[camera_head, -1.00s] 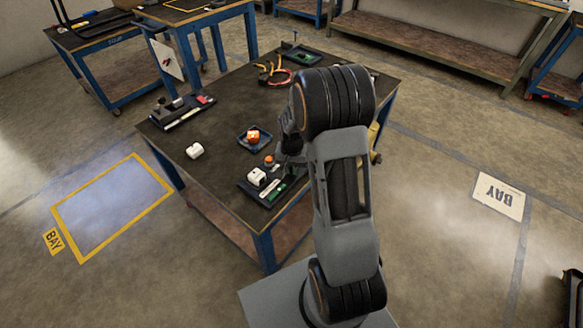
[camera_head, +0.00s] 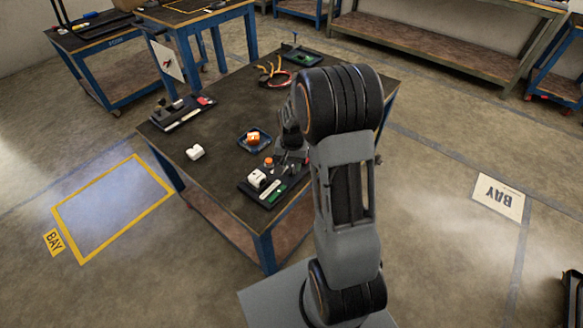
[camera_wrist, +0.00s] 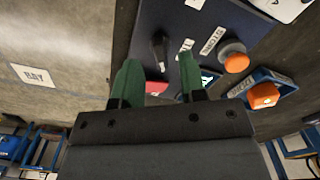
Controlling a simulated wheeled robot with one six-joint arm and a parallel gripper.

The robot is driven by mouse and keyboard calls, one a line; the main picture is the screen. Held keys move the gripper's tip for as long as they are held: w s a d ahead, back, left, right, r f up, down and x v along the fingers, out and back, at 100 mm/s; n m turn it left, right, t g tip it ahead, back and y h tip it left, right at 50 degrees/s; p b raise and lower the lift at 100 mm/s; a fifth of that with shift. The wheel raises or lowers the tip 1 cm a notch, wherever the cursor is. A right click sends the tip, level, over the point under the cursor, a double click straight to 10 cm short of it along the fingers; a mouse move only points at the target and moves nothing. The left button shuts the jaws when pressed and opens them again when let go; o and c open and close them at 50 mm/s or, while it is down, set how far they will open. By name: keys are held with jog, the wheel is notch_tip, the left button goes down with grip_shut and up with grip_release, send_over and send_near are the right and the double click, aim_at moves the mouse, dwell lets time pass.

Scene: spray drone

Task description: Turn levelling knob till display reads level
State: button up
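A dark panel on the table's near edge shows in the head view (camera_head: 245,190) and fills the top of the wrist view (camera_wrist: 215,15). It carries an orange-topped grey knob (camera_wrist: 234,57), a slim black knob or lever (camera_wrist: 158,50) and white labels. I cannot tell which is the levelling knob. A small greenish display (camera_wrist: 208,80) is partly hidden behind my right finger, and I cannot read it. My gripper (camera_wrist: 158,78) is open, with its green fingers apart over the panel. The black part appears between the fingertips, but I see no grip on it.
A blue tray with an orange item (camera_head: 253,138) stands just behind the panel. A white object (camera_head: 195,152) lies to the left. A tool tray (camera_head: 182,113) and coiled cables (camera_head: 274,75) are farther back. Bare tabletop (camera_head: 215,125) lies between them.

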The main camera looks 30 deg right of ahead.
aim_at(292, 169)
notch_tip(292, 169, up, 11)
jog(key=p, duration=0.1)
jog(key=shift+f, duration=0.15)
dwell(0.6)
jog(key=s+a+r+n+t+p, duration=0.1)
jog(key=s+a+r+n+p, duration=0.2)
jog(key=s+r+p, duration=0.3)
jog(key=s+a+r+n+t+p, duration=0.2)
jog(key=s+a+r+n+p, duration=0.2)
jog(key=s+r, duration=0.6)
notch_tip(292, 169, up, 3)
jog(key=a+p, duration=0.2)
jog(key=shift+a+r+t, duration=0.2)
jog(key=shift+a+t, duration=0.1)
